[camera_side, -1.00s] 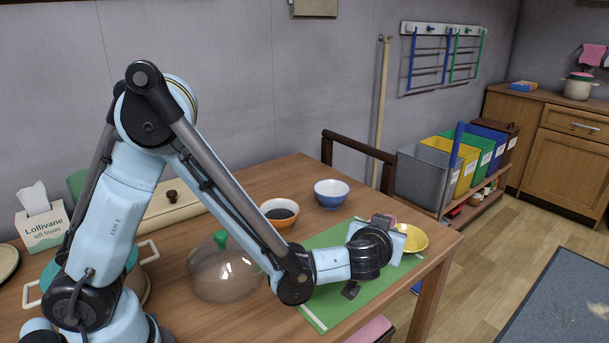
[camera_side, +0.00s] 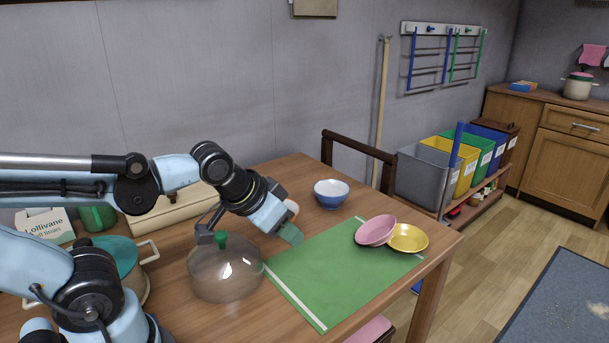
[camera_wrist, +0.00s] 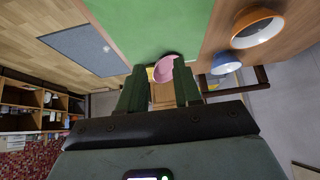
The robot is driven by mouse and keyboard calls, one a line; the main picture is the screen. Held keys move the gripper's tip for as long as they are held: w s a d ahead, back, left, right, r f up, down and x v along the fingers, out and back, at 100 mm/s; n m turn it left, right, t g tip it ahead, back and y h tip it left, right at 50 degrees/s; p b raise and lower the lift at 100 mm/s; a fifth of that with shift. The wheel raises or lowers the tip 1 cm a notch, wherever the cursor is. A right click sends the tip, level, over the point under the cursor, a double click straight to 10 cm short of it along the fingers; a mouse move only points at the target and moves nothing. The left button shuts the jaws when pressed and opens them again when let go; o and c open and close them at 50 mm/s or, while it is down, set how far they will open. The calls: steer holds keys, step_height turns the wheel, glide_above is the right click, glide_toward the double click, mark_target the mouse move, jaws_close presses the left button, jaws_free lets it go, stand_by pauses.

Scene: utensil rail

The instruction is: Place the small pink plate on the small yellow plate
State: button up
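The small pink plate (camera_side: 376,230) sits tilted at the right end of the green mat, its right edge resting over the left rim of the small yellow plate (camera_side: 410,239). They overlap only partly; most of the yellow plate stays uncovered. The pink plate also shows in the wrist view (camera_wrist: 164,68), far off between the fingers; I cannot make out the yellow plate there. My gripper (camera_side: 288,233) is well to the left of both plates, above the mat's far left part. In the wrist view its fingers (camera_wrist: 160,88) stand apart with nothing between them.
A glass dome (camera_side: 222,275) with a green knob stands just below my gripper's left side. An orange bowl (camera_wrist: 257,28) is close by, mostly hidden behind my gripper in the side view. A blue-and-white bowl (camera_side: 331,194) stands behind the mat. The green mat's (camera_side: 335,278) middle is clear.

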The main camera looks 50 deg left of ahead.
steer(key=shift+o, duration=0.3)
steer(key=shift+s+d, duration=0.1)
steer(key=shift+s, duration=0.35)
steer(key=w+r+g, duration=0.1)
steer(key=w+r, duration=0.4)
steer(key=w, duration=0.2)
steer(key=n+g, duration=0.3)
steer(key=n, duration=0.1)
glide_above(392, 226)
steer(key=s+d, duration=0.1)
steer(key=s, duration=0.2)
step_height(392, 226, down, 3)
steer(key=shift+y, duration=0.4)
steer(key=x, duration=1.1)
jaws_close()
